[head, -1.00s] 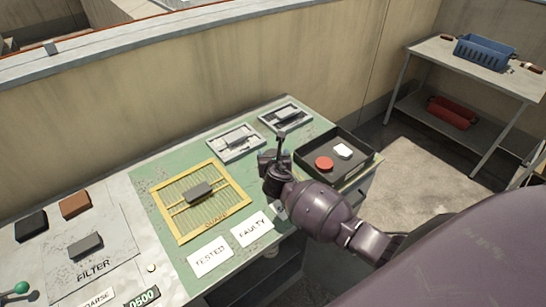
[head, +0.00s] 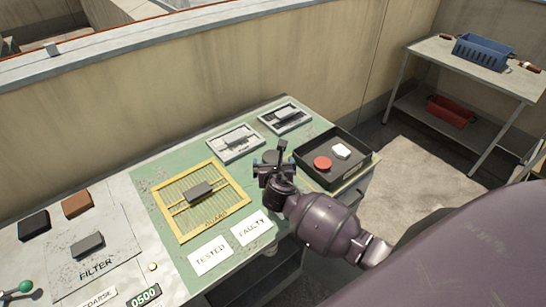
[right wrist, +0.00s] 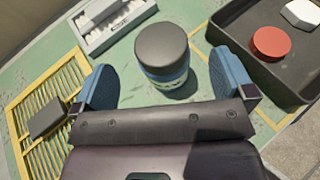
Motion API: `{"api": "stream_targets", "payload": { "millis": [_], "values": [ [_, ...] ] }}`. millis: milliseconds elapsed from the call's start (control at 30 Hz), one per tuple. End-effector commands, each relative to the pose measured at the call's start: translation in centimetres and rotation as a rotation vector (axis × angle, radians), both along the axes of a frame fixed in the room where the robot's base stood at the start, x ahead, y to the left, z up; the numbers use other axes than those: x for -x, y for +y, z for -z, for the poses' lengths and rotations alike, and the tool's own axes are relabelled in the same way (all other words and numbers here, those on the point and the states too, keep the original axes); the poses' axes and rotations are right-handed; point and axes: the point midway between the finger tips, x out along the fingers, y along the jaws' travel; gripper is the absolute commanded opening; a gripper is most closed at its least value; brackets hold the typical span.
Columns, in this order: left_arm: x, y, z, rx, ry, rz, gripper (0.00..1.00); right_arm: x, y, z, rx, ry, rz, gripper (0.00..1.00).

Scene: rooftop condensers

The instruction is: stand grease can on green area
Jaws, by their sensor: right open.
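The grease can (right wrist: 162,52) stands upright on the green area (head: 172,168) of the bench in the right wrist view. It has a dark grey lid and a blue and white label. My right gripper (right wrist: 164,88) is open, with one blue finger on each side of the can and visible gaps between them. In the head view my right gripper (head: 272,163) is over the green area, left of the black tray, and largely hides the can. My left gripper is not in view.
The black tray (head: 306,178) holds a red disc (head: 322,163) and a white piece (head: 341,151). A yellow guard grille (head: 233,195) lies left of the gripper. Two grey frames (head: 236,155) lie behind it. TESTED (head: 210,259) and FAULTY (head: 251,228) labels lie in front.

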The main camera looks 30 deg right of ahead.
Motion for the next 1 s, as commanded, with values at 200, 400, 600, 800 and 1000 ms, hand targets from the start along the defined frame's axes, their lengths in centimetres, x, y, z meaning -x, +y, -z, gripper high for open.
{"api": "stream_targets", "payload": {
  "millis": [200,400,600,800,1000],
  "values": [
    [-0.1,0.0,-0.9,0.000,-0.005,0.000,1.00,3.4,1.6,-1.4,0.001,0.000,-0.001,1.00],
    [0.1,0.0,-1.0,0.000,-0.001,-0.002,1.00,5.0,2.4,-2.1,0.001,0.000,0.000,1.00],
    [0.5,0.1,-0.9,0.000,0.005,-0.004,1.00,6.5,2.7,-1.1,-0.130,-0.016,0.026,1.00],
    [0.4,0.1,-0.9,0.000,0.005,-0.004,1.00,10.7,3.4,2.2,-0.630,-0.086,0.162,1.00],
    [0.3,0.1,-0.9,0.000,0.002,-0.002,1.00,15.4,4.1,4.4,-1.199,-0.184,0.392,1.00]
  ]
}}
